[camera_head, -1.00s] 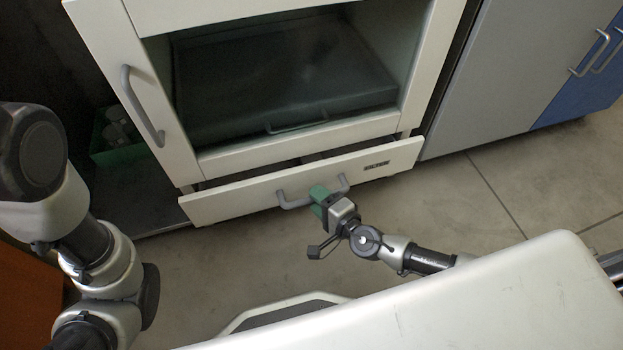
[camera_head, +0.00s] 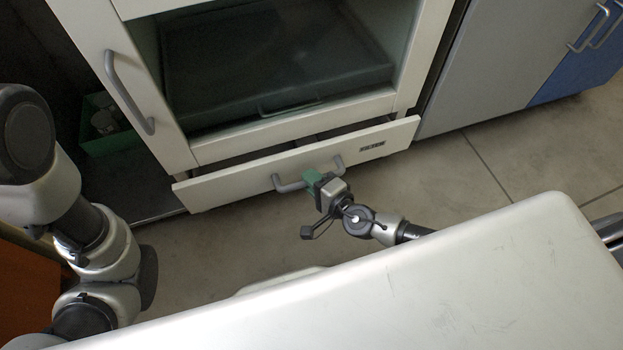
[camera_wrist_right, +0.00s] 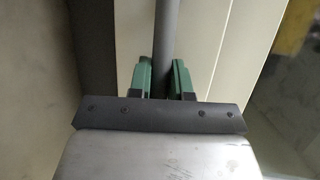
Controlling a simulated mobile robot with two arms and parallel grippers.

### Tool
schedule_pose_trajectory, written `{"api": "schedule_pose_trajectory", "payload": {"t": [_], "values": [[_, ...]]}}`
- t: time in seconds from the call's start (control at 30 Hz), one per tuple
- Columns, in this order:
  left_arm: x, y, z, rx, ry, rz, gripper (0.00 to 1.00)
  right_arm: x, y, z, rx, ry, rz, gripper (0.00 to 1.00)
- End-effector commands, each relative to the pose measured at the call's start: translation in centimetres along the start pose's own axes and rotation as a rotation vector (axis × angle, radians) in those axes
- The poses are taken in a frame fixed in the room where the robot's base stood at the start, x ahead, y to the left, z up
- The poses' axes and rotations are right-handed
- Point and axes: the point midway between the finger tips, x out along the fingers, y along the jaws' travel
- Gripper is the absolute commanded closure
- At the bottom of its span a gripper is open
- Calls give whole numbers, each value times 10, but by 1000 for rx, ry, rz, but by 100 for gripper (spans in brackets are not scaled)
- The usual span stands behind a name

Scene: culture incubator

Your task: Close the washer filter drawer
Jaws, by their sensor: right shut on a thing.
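The filter drawer (camera_head: 225,187) is a long white front low on the washer (camera_head: 185,158), under its glass window. It stands partly out, with a dark gap along its top. Its grey bar handle (camera_head: 290,186) is on the front. My right gripper (camera_head: 312,176), with green fingers, is at the middle of the handle. In the right wrist view the grey handle bar (camera_wrist_right: 163,40) runs between the two green fingers (camera_wrist_right: 163,78), which are shut on it. Of my left arm, only links show at the left of the head view; its gripper is out of view.
A grey cabinet (camera_head: 490,60) with a blue door (camera_head: 585,60) stands to the right of the washer. A green crate (camera_head: 98,135) sits in the dark space to the left. The tiled floor (camera_head: 490,165) in front is clear.

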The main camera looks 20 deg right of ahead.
Motion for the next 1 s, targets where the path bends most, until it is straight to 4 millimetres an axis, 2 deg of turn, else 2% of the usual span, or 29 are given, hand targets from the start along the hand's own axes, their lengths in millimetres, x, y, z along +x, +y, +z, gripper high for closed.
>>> {"api": "schedule_pose_trajectory", "payload": {"t": [0.3, 0.6, 0.63, 0.77, 1.0], "values": [[0, 0, 0, 1, 0, 1, 49, 38, -8, -16, -2, 1, 1, 100], [2, 0, 0, 2, 6, 3, 49, 41, -9, -19, -2, 4, -1, 100], [2, 0, 0, 2, 6, 3, 49, 41, -10, -19, -2, 4, -1, 76], [2, 0, 0, 2, 6, 3, 49, 41, -9, -18, -1, 3, -1, 57], [2, 0, 0, 1, 5, 2, 49, 40, -9, -17, -1, 1, 0, 57]]}}
